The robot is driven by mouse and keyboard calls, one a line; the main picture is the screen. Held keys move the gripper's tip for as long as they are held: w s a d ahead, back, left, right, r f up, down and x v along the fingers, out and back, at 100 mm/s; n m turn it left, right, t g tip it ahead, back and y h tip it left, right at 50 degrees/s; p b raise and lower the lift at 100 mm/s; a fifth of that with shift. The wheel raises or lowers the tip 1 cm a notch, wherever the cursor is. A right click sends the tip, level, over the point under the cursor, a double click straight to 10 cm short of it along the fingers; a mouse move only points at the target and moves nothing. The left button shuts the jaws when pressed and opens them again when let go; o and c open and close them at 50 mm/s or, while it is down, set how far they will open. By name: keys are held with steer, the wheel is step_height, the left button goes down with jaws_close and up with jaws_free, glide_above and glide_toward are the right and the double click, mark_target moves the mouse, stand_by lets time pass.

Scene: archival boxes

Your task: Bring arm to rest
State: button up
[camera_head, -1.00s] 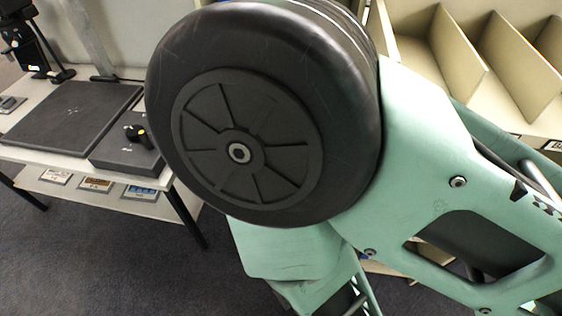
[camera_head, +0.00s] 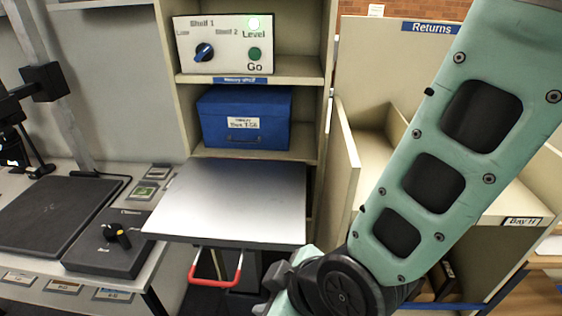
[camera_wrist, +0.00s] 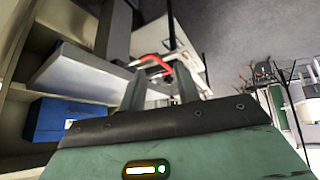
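My arm's green link (camera_head: 432,150) runs from the upper right down to a black joint (camera_head: 345,288) at the bottom of the head view. My gripper (camera_wrist: 161,84) shows in the wrist view as two grey fingers standing apart. Nothing is visible held between them. The gripper cannot be made out in the head view. In the wrist view, a red handle (camera_wrist: 150,62) appears beyond the fingertips; the distance is unclear.
A shelf unit (camera_head: 243,80) holds a control box (camera_head: 225,45) and a blue box (camera_head: 245,118). A metal platform (camera_head: 235,200) stands before it. A desk with a black pad (camera_head: 50,215) is left. Returns compartments (camera_head: 345,180) are behind my arm at right.

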steer(key=s+d+r+m+g+h+p, duration=0.1)
steer(key=s+d+r+m+g+h, duration=0.1)
steer(key=d+r, duration=0.3)
steer(key=s+d+r+m+g+h+p, duration=0.1)
steer(key=s+d+r+m+g+h, duration=0.1)
steer(key=d+r, duration=0.4)
steer(key=d+m+h, duration=0.1)
steer(key=d, duration=0.3)
steer(key=shift+d+r+m, duration=0.2)
steer(key=shift+d+m, duration=0.1)
steer(key=shift+d, duration=0.05)
